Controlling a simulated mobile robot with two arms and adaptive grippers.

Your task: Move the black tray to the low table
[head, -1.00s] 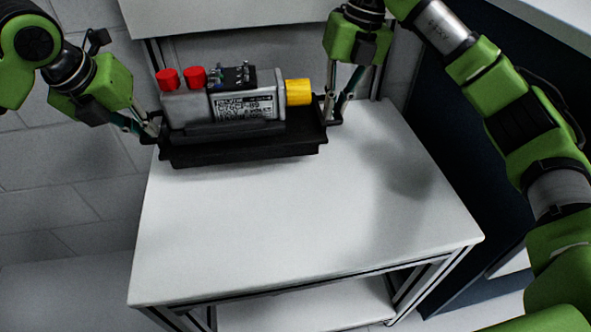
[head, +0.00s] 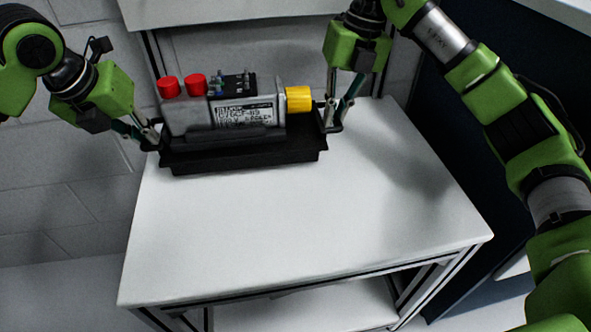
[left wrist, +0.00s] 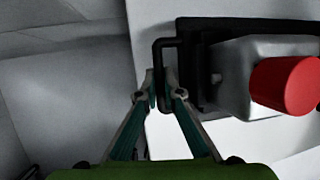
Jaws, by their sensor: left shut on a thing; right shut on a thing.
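The black tray (head: 245,155) is held level between my two grippers in the head view, over the back part of the low white table (head: 290,225). A grey servo unit (head: 190,118) with two red caps and a yellow end sits in it. My left gripper (head: 154,140) is shut on the tray's left handle; the left wrist view shows its fingertips (left wrist: 162,92) closed on the black handle (left wrist: 160,58). My right gripper (head: 331,122) is shut on the tray's right end. Whether the tray's underside touches the tabletop cannot be told.
A higher white shelf (head: 230,12) stands behind the tray. The table's front and middle are bare. A lower shelf (head: 300,308) shows beneath the tabletop. A dark blue panel (head: 460,120) stands to the right.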

